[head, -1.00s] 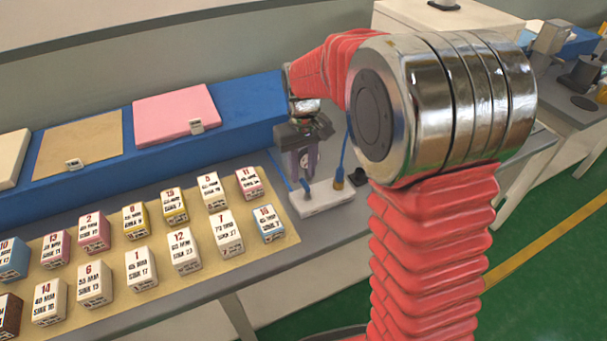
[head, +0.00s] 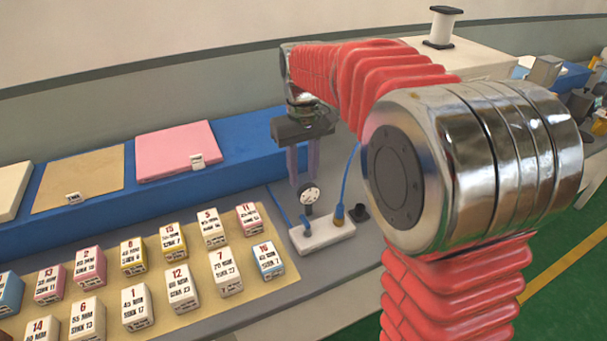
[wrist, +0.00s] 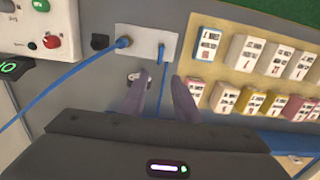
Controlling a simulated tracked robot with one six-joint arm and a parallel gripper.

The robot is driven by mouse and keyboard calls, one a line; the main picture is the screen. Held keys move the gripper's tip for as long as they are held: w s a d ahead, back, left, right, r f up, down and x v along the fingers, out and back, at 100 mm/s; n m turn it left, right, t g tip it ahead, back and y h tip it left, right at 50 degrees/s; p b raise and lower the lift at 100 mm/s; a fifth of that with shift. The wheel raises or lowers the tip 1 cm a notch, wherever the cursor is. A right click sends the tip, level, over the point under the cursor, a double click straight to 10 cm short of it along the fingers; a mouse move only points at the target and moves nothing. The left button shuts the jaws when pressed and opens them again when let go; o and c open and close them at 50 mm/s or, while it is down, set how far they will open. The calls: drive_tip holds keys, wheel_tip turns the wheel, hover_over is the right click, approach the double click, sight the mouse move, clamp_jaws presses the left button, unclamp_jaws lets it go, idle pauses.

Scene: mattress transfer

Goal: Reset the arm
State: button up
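My gripper (head: 303,180) points down over the grey bench, beside the white block with blue cables. Its two purple-grey fingers are apart, with nothing visible between them. In the wrist view my gripper (wrist: 162,85) also shows a clear gap between the fingers. A small round dial gauge (head: 310,195) sits just below the fingertips in the head view; how it is supported is hard to tell. My arm's red-sleeved links rise and bend across the right of the head view.
Numbered boxes (head: 136,307) stand in rows on a tan mat (head: 285,285) to the left. The white block (head: 322,236) lies right of the mat. A blue ledge (head: 235,140) behind carries pink and tan pads. A panel with red and green buttons (wrist: 45,25) shows in the wrist view.

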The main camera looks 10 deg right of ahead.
drive_tip(key=s+d+m+t, duration=0.2)
drive_tip(key=s+t, duration=0.3)
drive_tip(key=s, duration=2)
drive_tip(key=shift+r+m+t, duration=0.25)
drive_tip(key=shift+m+t, duration=0.05)
drive_tip(key=shift+m, duration=0.1)
